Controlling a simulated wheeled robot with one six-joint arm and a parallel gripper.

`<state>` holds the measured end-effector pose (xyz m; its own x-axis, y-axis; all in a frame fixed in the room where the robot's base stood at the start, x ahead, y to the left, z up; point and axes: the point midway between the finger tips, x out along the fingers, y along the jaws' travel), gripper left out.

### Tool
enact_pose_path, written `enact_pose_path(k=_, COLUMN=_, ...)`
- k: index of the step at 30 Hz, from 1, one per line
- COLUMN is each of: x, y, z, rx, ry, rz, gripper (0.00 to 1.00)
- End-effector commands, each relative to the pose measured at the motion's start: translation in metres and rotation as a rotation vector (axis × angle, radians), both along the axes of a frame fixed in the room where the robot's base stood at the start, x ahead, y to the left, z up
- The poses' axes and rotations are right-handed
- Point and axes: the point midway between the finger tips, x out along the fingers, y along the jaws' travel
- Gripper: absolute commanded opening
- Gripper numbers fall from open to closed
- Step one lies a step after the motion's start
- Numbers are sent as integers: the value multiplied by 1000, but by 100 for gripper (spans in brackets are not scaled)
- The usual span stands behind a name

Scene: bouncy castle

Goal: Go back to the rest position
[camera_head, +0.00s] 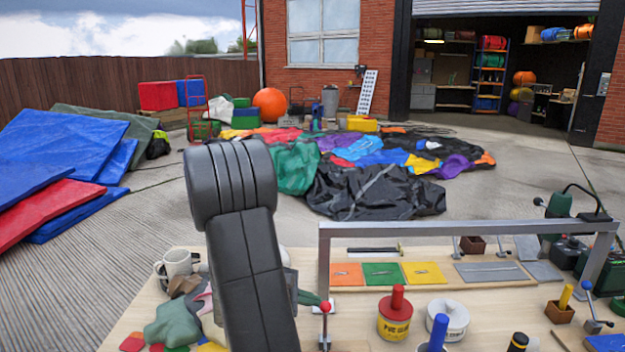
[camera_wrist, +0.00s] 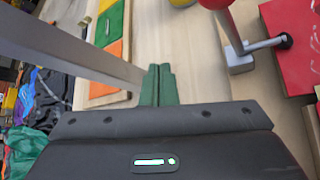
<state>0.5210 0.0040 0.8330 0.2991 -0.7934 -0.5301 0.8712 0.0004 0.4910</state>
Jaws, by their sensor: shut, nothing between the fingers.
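My gripper (camera_wrist: 158,85) shows in the wrist view with its two green fingers together and nothing between them. In the head view, my arm's dark links cover most of it; its green fingertips (camera_head: 309,298) show just right of the arm, low over the workbench (camera_head: 470,295). A lever with a red ball knob (camera_head: 325,307) stands just right of the fingertips. The lever's metal stem (camera_wrist: 238,50) shows right of the fingers in the wrist view. I cannot tell how far apart they are.
A grey metal frame (camera_head: 450,229) spans the bench close to the gripper. Behind it lie orange, green and yellow squares (camera_head: 383,274). A red-lidded glue tin (camera_head: 395,318) stands to the right. Cloth scraps (camera_head: 172,325) and a mug (camera_head: 177,263) are at left. A red box (camera_wrist: 292,35) shows in the wrist view.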

Motion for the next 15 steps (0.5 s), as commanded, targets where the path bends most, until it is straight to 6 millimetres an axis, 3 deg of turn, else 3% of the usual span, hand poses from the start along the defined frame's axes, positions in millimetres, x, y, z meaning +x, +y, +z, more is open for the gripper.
enact_pose_path(k=15, x=-6, y=7, z=7, rx=-17, ry=-130, rz=4, gripper=0)
